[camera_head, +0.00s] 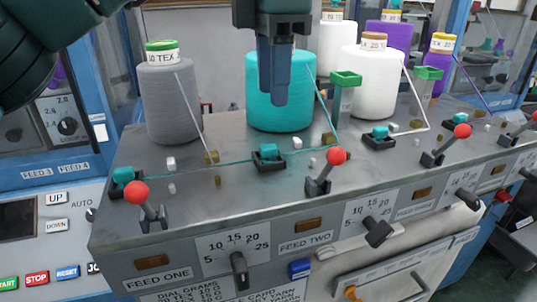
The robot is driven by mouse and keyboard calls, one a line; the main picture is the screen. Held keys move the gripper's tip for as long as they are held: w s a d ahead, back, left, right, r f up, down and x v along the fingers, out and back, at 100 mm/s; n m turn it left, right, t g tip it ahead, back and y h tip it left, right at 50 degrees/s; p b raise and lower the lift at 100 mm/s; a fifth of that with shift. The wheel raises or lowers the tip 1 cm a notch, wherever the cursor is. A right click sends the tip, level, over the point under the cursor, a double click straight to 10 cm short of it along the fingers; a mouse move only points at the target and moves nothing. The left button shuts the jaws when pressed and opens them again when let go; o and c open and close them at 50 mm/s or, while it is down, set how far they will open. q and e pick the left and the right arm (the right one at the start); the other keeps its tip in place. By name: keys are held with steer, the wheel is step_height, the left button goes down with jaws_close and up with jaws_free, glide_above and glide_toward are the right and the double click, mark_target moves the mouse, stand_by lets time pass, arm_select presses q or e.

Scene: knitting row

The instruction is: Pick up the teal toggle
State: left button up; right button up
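Several small teal toggles on dark bases stand on the grey metal top: a left one (124,176), a middle one (268,153) and a right one (380,132). Which one the task means I cannot tell. My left gripper (278,104) points down from the top edge, in front of the teal yarn cone (294,112) and above the middle toggle, apart from it. Its fingers overlap in this view, so their gap is hidden. Nothing shows held below the fingertips. My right gripper is not in view.
Red-knobbed levers (335,157) stand along the front edge, close to the toggles. A grey cone (168,102) and white cones (368,90) stand behind. Green-topped posts (345,80) and stretched yarns cross the space. Small white and brass pieces dot the metal top (225,200).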

mark_target(268, 146)
arm_select(q)
step_height(268, 146, down, 4)
steer(key=shift+w+r, duration=0.1)
steer(key=shift+r, duration=0.15)
steer(key=shift+a+f+p, duration=0.15)
steer(key=shift+f, duration=1.2)
steer(key=shift+a+f+p, duration=0.1)
steer(key=shift+f+p, duration=0.05)
steer(key=shift+f, duration=1.2)
steer(key=shift+c, duration=0.2)
jaws_close()
